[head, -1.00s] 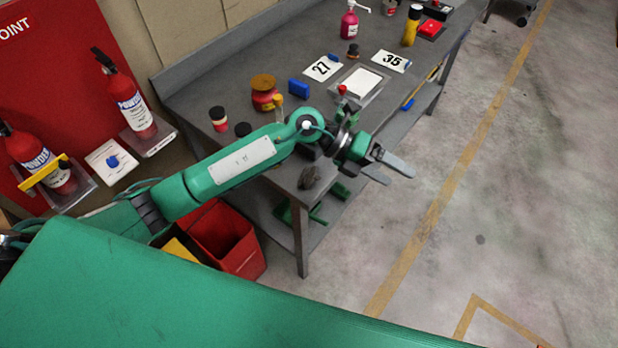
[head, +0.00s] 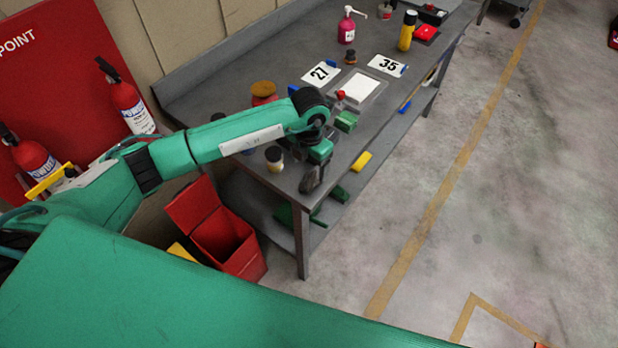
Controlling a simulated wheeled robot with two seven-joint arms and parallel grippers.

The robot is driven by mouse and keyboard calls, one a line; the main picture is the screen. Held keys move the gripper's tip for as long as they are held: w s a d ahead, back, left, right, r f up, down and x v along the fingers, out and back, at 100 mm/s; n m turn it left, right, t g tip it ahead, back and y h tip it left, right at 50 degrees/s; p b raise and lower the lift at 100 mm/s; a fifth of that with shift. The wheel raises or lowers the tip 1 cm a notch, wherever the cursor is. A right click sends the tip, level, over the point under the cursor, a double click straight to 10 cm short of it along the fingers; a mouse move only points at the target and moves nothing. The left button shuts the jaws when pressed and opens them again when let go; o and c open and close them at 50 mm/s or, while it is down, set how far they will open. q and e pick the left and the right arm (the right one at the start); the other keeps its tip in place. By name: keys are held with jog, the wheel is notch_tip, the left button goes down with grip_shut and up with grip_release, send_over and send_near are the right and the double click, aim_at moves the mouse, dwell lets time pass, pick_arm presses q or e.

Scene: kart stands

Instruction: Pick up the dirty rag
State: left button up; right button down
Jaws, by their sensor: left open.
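The dirty rag (head: 307,185) looks like a small dark grey crumpled lump at the near corner of the grey workbench (head: 284,178). My left gripper (head: 314,174) points down right over it, with its fingers at the rag and hiding part of it. The jaws are open; whether they touch the rag I cannot tell. My right gripper is not in view.
A jar with a dark lid (head: 274,158) stands left of the gripper. A green block (head: 346,121) and number cards 27 (head: 320,73) and 35 (head: 388,65) lie further back. A red bin with its lid open (head: 228,243) stands below.

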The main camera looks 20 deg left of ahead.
aim_at(309, 177)
pick_arm(q)
jog(key=shift+f, duration=0.85)
jog(key=shift+f+p, duration=0.4)
jog(key=shift+p, duration=0.2)
notch_tip(309, 177, down, 4)
jog(key=shift+w+a+p, duration=0.1)
jog(key=shift+p, duration=1.1)
jog(key=shift+f, duration=0.35)
jog(key=shift+c, duration=0.5)
jog(key=c, duration=1)
